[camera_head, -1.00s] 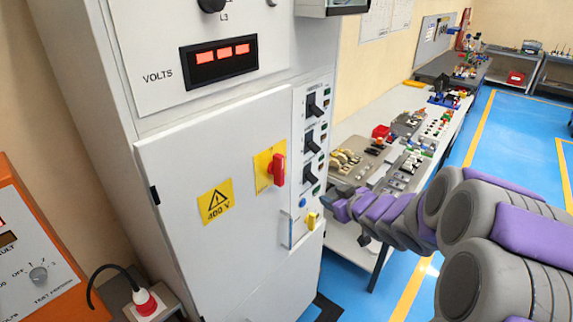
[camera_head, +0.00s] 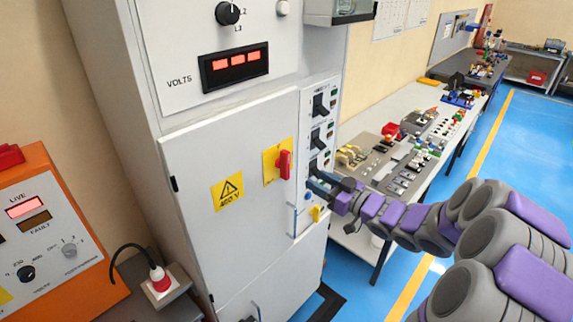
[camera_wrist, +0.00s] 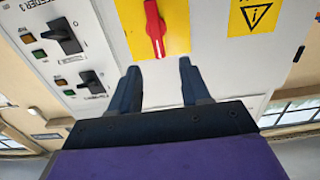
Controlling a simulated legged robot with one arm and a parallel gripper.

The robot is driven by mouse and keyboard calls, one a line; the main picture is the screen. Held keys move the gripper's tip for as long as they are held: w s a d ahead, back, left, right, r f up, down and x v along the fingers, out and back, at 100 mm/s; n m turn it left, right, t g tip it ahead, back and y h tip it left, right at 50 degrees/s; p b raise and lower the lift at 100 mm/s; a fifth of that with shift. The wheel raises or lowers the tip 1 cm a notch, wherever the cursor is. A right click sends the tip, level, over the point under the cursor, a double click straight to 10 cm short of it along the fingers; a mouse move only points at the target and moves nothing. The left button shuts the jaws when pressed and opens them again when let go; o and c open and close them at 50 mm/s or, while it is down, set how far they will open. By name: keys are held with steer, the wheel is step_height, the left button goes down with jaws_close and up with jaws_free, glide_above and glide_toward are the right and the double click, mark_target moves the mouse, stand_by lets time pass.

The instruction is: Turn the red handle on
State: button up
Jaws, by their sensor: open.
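The red handle (camera_head: 284,164) sits on a yellow plate (camera_head: 270,163) on the door of the grey cabinet. It points up and down in the head view. In the wrist view the red handle (camera_wrist: 155,28) shows just beyond my fingertips, on its yellow plate (camera_wrist: 176,38). My gripper (camera_head: 318,182) is right of the handle and slightly below it in the head view, apart from it, near the switch column. In the wrist view my gripper (camera_wrist: 160,68) is open and empty, its two dark fingers spread below the handle.
Black rotary switches (camera_head: 321,104) line the panel right of the door. A yellow knob (camera_head: 316,213) is below my gripper. A 400 V warning label (camera_head: 227,191) is on the door. A bench (camera_head: 388,122) with parts stands to the right. An orange test box (camera_head: 50,235) is at left.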

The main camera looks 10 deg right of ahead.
mark_target(289, 164)
steer(key=x, duration=1.1)
steer(key=shift+w, duration=0.4)
steer(key=shift+w+d+f, duration=0.1)
steer(key=shift+w+d, duration=0.1)
steer(key=shift+a, duration=0.1)
steer(key=shift+a, duration=0.25)
steer(key=c, duration=0.3)
steer(key=shift+d, duration=0.1)
jaws_close()
